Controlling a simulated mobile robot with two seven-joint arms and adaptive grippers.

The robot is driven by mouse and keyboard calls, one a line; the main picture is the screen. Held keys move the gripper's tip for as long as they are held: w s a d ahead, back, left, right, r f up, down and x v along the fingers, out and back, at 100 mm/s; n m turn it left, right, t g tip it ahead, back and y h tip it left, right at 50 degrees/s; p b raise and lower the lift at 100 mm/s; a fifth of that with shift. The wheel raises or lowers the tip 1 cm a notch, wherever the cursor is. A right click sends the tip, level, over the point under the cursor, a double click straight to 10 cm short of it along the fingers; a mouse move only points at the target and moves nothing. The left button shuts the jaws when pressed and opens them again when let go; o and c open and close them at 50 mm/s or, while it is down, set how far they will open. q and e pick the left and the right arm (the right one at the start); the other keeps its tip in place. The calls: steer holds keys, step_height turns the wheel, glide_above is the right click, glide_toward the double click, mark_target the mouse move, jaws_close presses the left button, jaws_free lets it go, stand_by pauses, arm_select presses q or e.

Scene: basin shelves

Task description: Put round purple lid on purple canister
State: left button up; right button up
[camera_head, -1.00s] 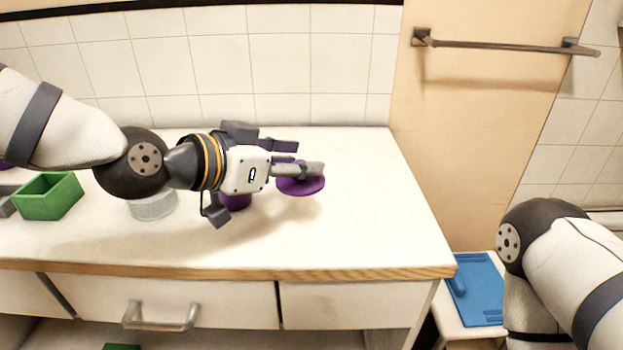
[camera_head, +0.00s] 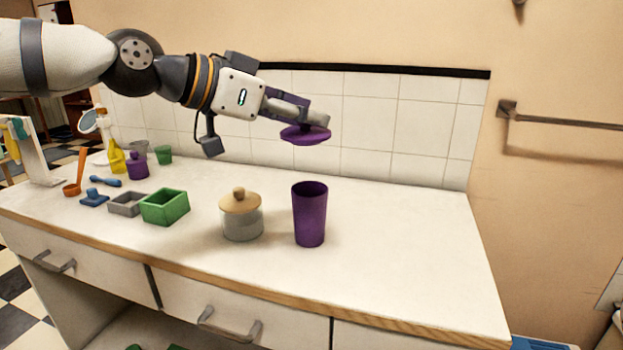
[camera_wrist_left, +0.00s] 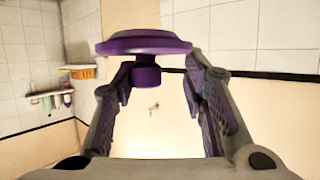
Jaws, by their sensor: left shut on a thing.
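My left gripper (camera_head: 317,114) is shut on the round purple lid (camera_head: 305,136), gripping its knob. The lid hangs roughly level, high above the counter, in the head view. In the left wrist view the lid's disc (camera_wrist_left: 144,42) and knob (camera_wrist_left: 147,76) show at the fingertips. A tall purple canister (camera_head: 310,214) stands upright and open-topped on the counter, below the lid and apart from it. My right gripper is not in view.
A glass jar with a wooden lid (camera_head: 241,215) stands just left of the canister. Green (camera_head: 165,207) and grey (camera_head: 127,204) boxes and a small lidded purple pot (camera_head: 137,167) stand further left. The white counter (camera_head: 410,245) is clear right of the canister.

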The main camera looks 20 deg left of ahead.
arm_select(q)
steer(key=w+a+f+b, duration=0.2)
steer(key=w+f, duration=0.7)
steer(key=f, duration=0.3)
steer(key=shift+w+f+b, duration=0.2)
steer(key=shift+w+b, duration=0.05)
steer(key=shift+b, duration=0.15)
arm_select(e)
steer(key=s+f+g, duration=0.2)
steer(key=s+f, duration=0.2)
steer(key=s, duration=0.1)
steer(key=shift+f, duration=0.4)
arm_select(q)
steer(key=shift+f, duration=0.65)
steer(key=o, duration=0.9)
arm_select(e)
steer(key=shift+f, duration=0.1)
